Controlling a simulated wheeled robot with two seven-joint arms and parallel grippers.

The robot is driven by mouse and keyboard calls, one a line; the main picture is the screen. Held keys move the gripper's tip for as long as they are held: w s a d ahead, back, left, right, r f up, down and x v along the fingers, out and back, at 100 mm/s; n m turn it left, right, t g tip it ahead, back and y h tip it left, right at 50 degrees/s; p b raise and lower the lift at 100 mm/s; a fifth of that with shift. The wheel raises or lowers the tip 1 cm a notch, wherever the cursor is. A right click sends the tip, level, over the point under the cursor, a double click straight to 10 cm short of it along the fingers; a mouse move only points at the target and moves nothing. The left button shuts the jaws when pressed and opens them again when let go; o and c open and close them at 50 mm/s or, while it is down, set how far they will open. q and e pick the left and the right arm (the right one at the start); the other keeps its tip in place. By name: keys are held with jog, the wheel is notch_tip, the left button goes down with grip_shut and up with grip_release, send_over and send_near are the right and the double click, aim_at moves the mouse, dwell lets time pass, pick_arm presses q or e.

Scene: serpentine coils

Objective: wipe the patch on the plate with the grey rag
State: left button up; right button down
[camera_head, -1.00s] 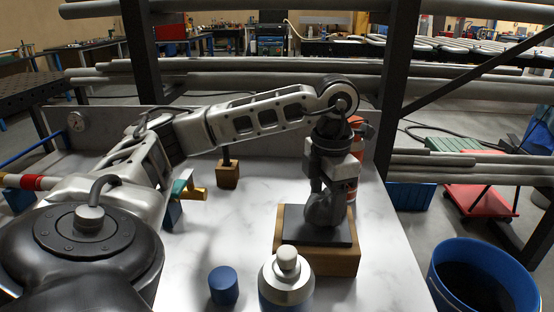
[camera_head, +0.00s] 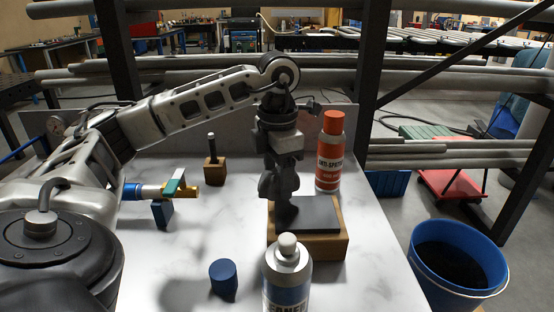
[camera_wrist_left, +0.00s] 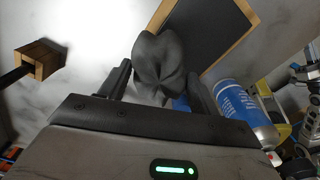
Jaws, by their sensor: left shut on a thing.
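The plate (camera_head: 318,218) is a dark square on top of a wooden block (camera_head: 318,247), and it also shows in the left wrist view (camera_wrist_left: 222,28). My left gripper (camera_head: 277,182) is shut on the grey rag (camera_head: 286,209) at the plate's left edge. The rag is a dark, bunched bundle between the fingers in the left wrist view (camera_wrist_left: 160,62). I cannot tell whether it touches the plate. I make out no distinct patch on the visible part of the plate. My right gripper is not in view.
An orange spray can (camera_head: 329,160) stands just behind the block, and a silver-and-blue can (camera_head: 288,275) in front. A blue cylinder (camera_head: 223,277) and a small wooden block with a dark peg (camera_head: 214,171) stand left. A blue bucket (camera_head: 457,265) is right of the table.

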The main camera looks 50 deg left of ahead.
aim_at(277, 171)
pick_arm(q)
jog(key=shift+r+p, duration=1.55)
jog(key=shift+r, duration=0.7)
jog(key=shift+s, duration=0.1)
